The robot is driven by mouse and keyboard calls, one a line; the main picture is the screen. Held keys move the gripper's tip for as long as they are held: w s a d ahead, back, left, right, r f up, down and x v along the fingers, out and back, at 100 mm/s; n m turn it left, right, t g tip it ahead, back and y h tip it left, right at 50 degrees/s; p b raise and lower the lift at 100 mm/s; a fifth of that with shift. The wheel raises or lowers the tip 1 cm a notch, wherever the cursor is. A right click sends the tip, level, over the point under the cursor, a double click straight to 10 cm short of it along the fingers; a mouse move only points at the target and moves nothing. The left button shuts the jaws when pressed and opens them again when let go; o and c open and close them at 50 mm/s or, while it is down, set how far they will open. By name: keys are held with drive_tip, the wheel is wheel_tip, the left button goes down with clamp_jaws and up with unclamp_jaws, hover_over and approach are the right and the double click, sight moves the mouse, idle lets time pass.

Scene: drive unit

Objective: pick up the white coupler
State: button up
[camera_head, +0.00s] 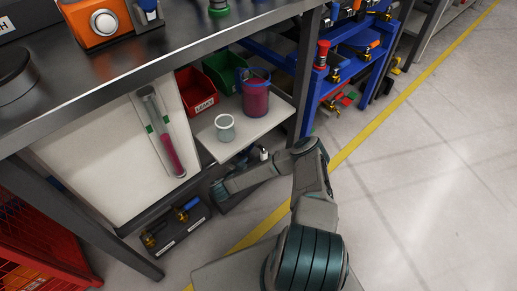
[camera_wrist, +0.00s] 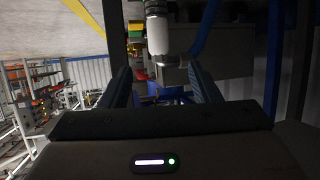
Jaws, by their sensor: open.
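A white cylindrical coupler (camera_wrist: 157,32) shows at the top middle of the wrist view, with a grey, narrower end toward the picture's centre. My gripper (camera_wrist: 160,76) is open and empty, its two dark fingers apart. The coupler appears between the finger lines, beyond the tips, and no contact shows. In the head view my arm reaches in below the pale shelf, and the fingers are hard to make out. A small white piece (camera_head: 263,153) behind the arm there may be the same coupler; most of it is hidden.
A pale shelf (camera_head: 270,122) above the arm holds a grey-white jar (camera_head: 225,127), a magenta-filled jug (camera_head: 255,95), a red bin (camera_head: 194,90) and a green bin (camera_head: 222,70). A dark tray (camera_head: 176,226) of fittings lies below. Open floor (camera_head: 430,190) is at right.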

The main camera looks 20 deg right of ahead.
sight(262, 156)
drive_tip(key=b+x, duration=0.3)
drive_tip(key=x, duration=0.4)
drive_tip(key=shift+d+f, duration=0.1)
drive_tip(key=shift+d, duration=0.15)
drive_tip(key=shift+w+d+f+b, duration=0.1)
drive_tip(key=shift+w+d+b, duration=0.15)
drive_tip(key=shift+d+b, duration=0.1)
drive_tip(key=b+x, duration=0.2)
drive_tip(key=x, duration=0.2)
drive_tip(key=shift+w+d+f, duration=0.2)
drive_tip(key=shift+d+f, duration=0.05)
drive_tip(key=shift+w+d+b, duration=0.25)
drive_tip(key=shift+d+b, duration=0.05)
drive_tip(key=shift+r, duration=0.1)
drive_tip(key=c, duration=1.2)
